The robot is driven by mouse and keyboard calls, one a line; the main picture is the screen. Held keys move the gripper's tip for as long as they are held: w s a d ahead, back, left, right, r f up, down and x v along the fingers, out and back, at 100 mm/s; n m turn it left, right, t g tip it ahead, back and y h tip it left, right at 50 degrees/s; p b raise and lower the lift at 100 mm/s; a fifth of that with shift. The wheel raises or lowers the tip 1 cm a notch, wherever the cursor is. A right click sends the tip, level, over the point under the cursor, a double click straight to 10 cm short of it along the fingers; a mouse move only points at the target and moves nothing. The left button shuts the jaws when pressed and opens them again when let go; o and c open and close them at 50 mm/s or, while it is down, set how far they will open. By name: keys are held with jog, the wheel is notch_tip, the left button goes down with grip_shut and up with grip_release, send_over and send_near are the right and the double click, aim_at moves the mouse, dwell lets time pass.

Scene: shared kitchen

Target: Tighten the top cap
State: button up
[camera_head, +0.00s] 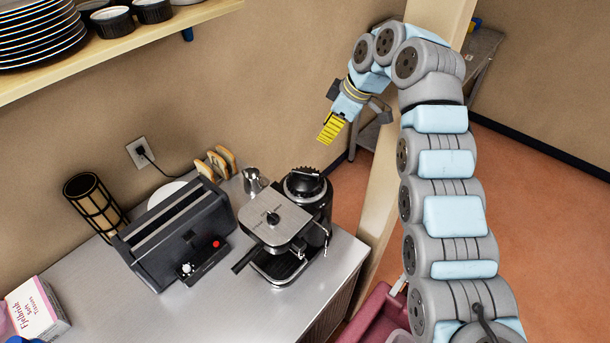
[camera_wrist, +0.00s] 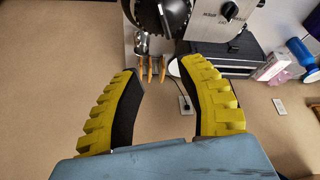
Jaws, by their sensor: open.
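A silver and black espresso machine (camera_head: 283,250) stands on the metal counter. On its steel top plate sits a black cap with a knob shape (camera_head: 273,217); the cap also shows at the top edge of the wrist view (camera_wrist: 232,12). Beside the plate is a round black part with a ribbed rim (camera_head: 303,185), partly cut off in the wrist view (camera_wrist: 162,14). My gripper (camera_head: 330,130) hangs in the air up and to the right of the machine. Its yellow fingers are apart and empty in the wrist view (camera_wrist: 160,72), clear of the cap. How tight the cap is cannot be seen.
A black toaster (camera_head: 180,235), toast slices in a rack (camera_head: 216,163), a small metal jug (camera_head: 252,180) and a dark cylindrical holder (camera_head: 95,205) crowd the counter. A shelf with plates (camera_head: 40,35) overhangs at upper left. A wooden post (camera_head: 380,215) stands at right.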

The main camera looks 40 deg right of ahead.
aim_at(306, 172)
jog(key=p+x, duration=0.1)
jog(key=x, duration=0.4)
jog(key=s+p+x, duration=0.1)
jog(key=x, duration=0.5)
jog(key=p+x, duration=0.1)
jog(key=x, duration=0.4)
jog(key=shift+s+a+f, duration=0.2)
jog(key=shift+s+f, duration=0.05)
jog(key=shift+f, duration=0.4)
grip_shut()
